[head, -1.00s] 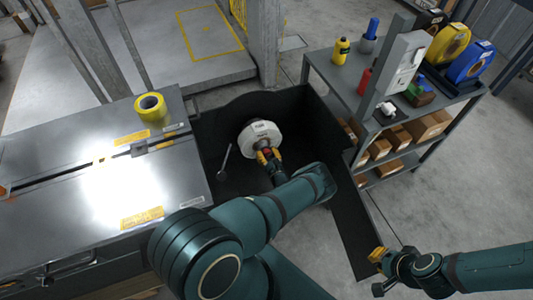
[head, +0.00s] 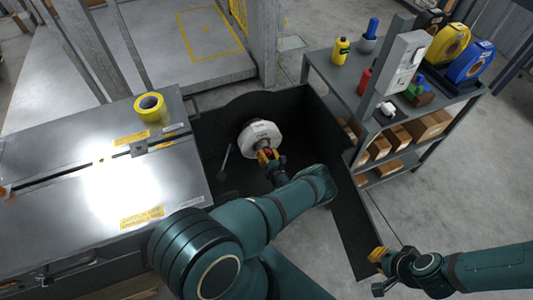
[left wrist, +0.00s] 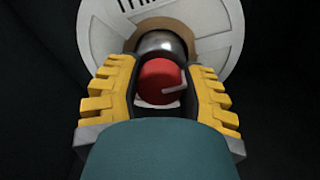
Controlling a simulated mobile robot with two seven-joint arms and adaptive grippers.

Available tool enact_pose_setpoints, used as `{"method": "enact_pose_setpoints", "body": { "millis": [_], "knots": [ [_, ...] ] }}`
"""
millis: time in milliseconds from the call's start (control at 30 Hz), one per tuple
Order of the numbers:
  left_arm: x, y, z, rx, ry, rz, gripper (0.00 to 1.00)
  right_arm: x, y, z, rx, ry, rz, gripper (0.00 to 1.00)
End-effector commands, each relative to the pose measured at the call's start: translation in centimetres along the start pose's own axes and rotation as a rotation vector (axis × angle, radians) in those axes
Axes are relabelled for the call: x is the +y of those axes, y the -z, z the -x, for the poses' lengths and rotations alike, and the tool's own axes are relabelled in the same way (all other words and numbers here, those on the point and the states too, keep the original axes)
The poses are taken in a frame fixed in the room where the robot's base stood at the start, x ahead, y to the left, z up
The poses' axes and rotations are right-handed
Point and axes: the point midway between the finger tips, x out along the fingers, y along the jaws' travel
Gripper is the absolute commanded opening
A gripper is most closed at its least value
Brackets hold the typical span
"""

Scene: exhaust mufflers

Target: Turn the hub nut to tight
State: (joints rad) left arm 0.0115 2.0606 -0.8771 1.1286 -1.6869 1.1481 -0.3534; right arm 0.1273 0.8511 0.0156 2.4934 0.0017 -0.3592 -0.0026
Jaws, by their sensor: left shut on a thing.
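The hub nut (left wrist: 161,82) is a red round piece with a pale pointer line, at the centre of the left wrist view. It sits in front of a shiny domed hub (left wrist: 166,45) on a pale round disc (left wrist: 226,22). In the head view the white disc (head: 260,136) stands in a black recess. My left gripper (head: 267,154) is at the disc's centre, its yellow-padded fingers shut on the nut from both sides. The nut is mostly hidden by the fingers in the head view. My right gripper (head: 379,270) is low at the right, away from the hub; its opening is unclear.
A metal bench (head: 60,175) with a yellow tape roll (head: 150,106) stands at the left. A grey shelf unit (head: 345,85) with bottles, boxes and spools is at the right. A thin lever (head: 226,160) stands just left of the disc. Open floor (head: 480,190) lies at the right.

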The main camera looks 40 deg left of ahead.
Motion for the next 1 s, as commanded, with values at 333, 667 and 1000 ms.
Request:
{"method": "enact_pose_setpoints", "body": {
  "millis": [333,667,1000],
  "knots": [
    [0.0,-0.2,-0.1,-0.005,-0.001,0.002,0.75,0.0,0.0,0.0,0.0,0.0,0.0,0.0],
    [-0.1,-0.1,0.8,-0.002,0.001,0.002,0.75,0.0,0.0,0.0,0.0,0.0,0.0,0.0],
    [-0.1,-0.2,7.1,-0.003,0.002,0.001,0.75,0.0,0.0,0.0,0.0,0.0,0.0,0.0]
  ]
}}
